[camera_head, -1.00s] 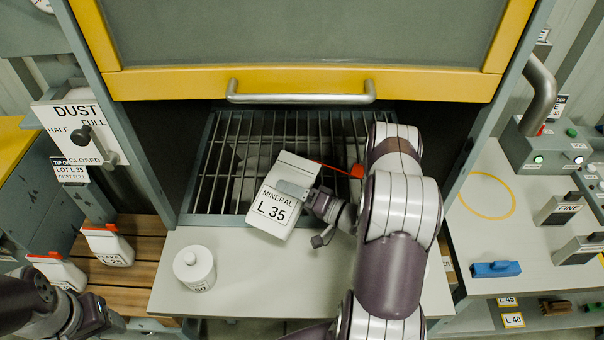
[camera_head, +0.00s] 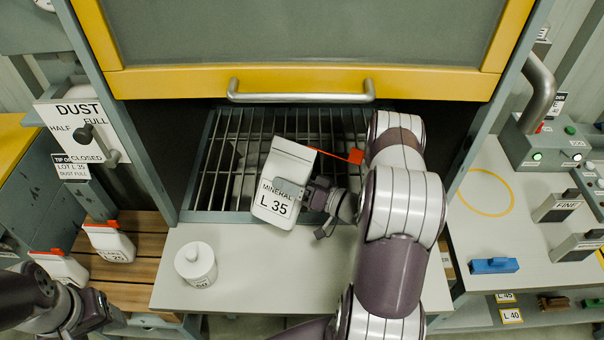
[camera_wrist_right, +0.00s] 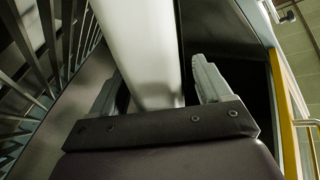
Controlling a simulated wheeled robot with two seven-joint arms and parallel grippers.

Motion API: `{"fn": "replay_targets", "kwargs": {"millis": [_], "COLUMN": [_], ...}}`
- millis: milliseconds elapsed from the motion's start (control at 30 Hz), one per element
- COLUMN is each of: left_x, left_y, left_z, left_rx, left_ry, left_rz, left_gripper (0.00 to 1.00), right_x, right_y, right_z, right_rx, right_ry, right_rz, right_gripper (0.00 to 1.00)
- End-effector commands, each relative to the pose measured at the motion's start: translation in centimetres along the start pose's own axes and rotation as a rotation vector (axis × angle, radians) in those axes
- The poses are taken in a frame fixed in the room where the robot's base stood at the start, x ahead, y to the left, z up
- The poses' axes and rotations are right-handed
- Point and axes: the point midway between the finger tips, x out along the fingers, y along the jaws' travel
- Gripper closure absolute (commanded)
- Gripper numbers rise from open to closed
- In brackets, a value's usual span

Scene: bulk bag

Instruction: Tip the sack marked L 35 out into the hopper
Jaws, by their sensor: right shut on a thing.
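The white sack marked MINERAL L 35 (camera_head: 286,165) is held tilted above the front of the hopper grate (camera_head: 225,190), its labelled end toward the front shelf. A red strip with a tab (camera_head: 355,156) sticks out to the right from its far end. My right gripper (camera_head: 297,190) is shut on the sack from the right side. In the right wrist view the pale sack (camera_wrist_right: 145,45) stands between the two fingers of the gripper (camera_wrist_right: 158,90). No spilled contents show. My left gripper (camera_head: 110,318) is at the lower left, apart from the sack; its jaws are unclear.
A raised yellow-framed hood with a bar handle (camera_head: 300,97) spans above the grate. Two red-topped sacks (camera_head: 109,243) (camera_head: 60,268) are on slats at left. A DUST lever (camera_head: 85,133) is at left.

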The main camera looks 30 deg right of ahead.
Motion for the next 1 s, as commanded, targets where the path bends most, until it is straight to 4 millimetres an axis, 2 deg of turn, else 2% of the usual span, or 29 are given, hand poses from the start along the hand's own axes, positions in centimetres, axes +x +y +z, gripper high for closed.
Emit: {"fn": "replay_targets", "kwargs": {"millis": [100, 200, 467, 700, 1000], "left_x": [-0.5, -0.6, -0.3, 0.6, 0.5], "left_y": [0.0, 0.0, 0.0, 0.0, 0.0], "left_z": [-0.1, -0.1, 0.0, 0.1, 0.1], "left_rx": [0.000, 0.000, 0.000, 0.000, 0.000], "left_ry": [0.000, 0.000, 0.000, 0.000, 0.000], "left_rz": [0.000, 0.000, 0.000, 0.000, 0.000], "left_gripper": [0.37, 0.37, 0.37, 0.37, 0.37], "right_x": [0.0, 0.0, 0.0, 0.0, 0.0], "right_y": [-1.8, -2.5, -2.6, -4.5, -4.7], "right_z": [0.5, 0.9, 1.2, 3.3, 3.3], "right_rx": [-0.167, -0.263, -0.300, -0.643, -0.673], "right_ry": [-0.003, -0.002, -0.002, -0.001, -0.001], "right_rz": [-0.003, -0.002, -0.002, -0.004, -0.003], "right_gripper": [1.00, 1.00, 1.00, 1.00, 1.00]}}
